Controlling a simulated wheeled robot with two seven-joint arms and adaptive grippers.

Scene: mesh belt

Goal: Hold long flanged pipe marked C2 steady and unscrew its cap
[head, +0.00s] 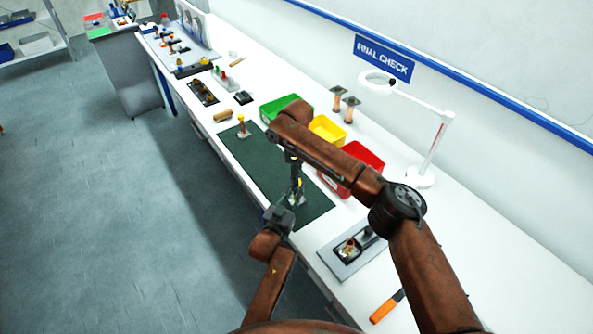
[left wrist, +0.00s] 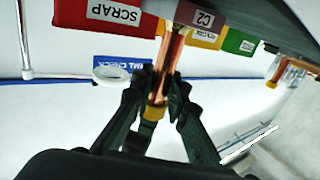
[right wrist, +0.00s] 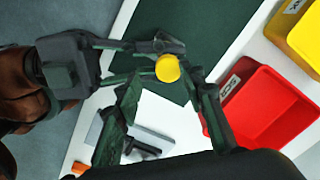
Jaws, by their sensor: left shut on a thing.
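The long copper flanged pipe (left wrist: 172,55) bears a C2 label (left wrist: 204,19) on its flange. My left gripper (left wrist: 155,97) is shut on the pipe just by its yellow cap (left wrist: 152,112). In the head view the left gripper (head: 290,208) is low over the green mat, and the cap (head: 298,183) shows small. My right gripper (head: 295,174) points down from above. In the right wrist view the cap (right wrist: 167,68) lies between the spread fingers of the right gripper (right wrist: 170,82), with gaps at both sides. The left gripper (right wrist: 150,52) reaches in from the left there.
Green (head: 270,113), yellow (head: 327,130) and red (head: 362,153) bins stand behind the mat (head: 262,165). A grey fixture (head: 340,262), orange-handled tool (head: 386,307) and lamp (head: 420,178) are to the right.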

